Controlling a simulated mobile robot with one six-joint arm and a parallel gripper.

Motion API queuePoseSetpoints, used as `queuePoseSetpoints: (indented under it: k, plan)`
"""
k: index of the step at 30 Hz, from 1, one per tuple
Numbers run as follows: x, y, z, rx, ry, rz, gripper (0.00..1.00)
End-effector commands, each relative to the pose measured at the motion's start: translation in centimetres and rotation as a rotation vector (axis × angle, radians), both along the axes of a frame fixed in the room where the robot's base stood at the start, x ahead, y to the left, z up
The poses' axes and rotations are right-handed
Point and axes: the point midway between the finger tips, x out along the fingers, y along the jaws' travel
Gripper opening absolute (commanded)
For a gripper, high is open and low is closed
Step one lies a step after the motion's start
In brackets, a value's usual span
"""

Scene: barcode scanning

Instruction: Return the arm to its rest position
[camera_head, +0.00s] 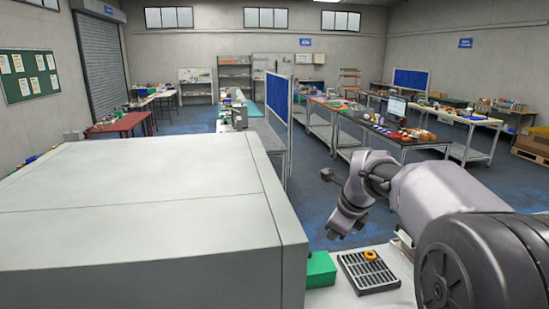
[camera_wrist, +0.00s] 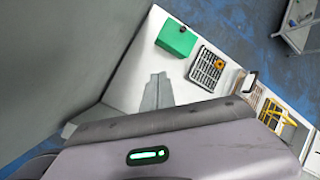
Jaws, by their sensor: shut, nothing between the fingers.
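My arm (camera_head: 440,187) reaches in from the right in the head view and is bent, with its wrist (camera_head: 352,200) above the floor beyond the white worktop (camera_head: 325,298). In the wrist view my gripper (camera_wrist: 158,76) shows as narrow grey fingers, shut and empty, over the white surface. A purple-grey housing with a green light fills the bottom of that view. A green box (camera_head: 321,269) and a black slotted tray (camera_head: 368,272) with an orange ring (camera_head: 370,255) lie on the worktop; the fingers appear apart from them.
A large grey cabinet (camera_head: 140,210) fills the left foreground of the head view. Workbenches with goods (camera_head: 395,130) and a blue partition (camera_head: 278,100) stand farther back. Blue-grey floor (camera_head: 320,215) lies open between. A yellow item (camera_wrist: 277,112) shows at right in the wrist view.

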Motion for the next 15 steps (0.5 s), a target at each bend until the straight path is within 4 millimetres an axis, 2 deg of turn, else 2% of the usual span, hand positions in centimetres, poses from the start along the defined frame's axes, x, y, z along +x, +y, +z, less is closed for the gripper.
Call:
queuePoseSetpoints:
  k: [1,3,5,7,9,11,12,15]
  plan:
    - [-2.0,0.5,1.6,-0.044,-0.023,0.089,0.0]
    - [-5.4,1.2,3.5,-0.129,-0.057,0.252,0.0]
    - [-8.7,1.9,4.8,-0.213,-0.092,0.409,0.0]
    - [-13.1,2.6,6.0,-0.323,-0.135,0.606,0.0]
    - [-17.6,3.3,6.5,-0.439,-0.179,0.805,0.0]
    - [-21.2,3.8,6.4,-0.537,-0.216,0.967,0.0]
    - [-23.4,4.1,6.1,-0.6,-0.239,1.069,0.0]
    - [-28.4,4.6,4.6,-0.754,-0.291,1.306,0.0]
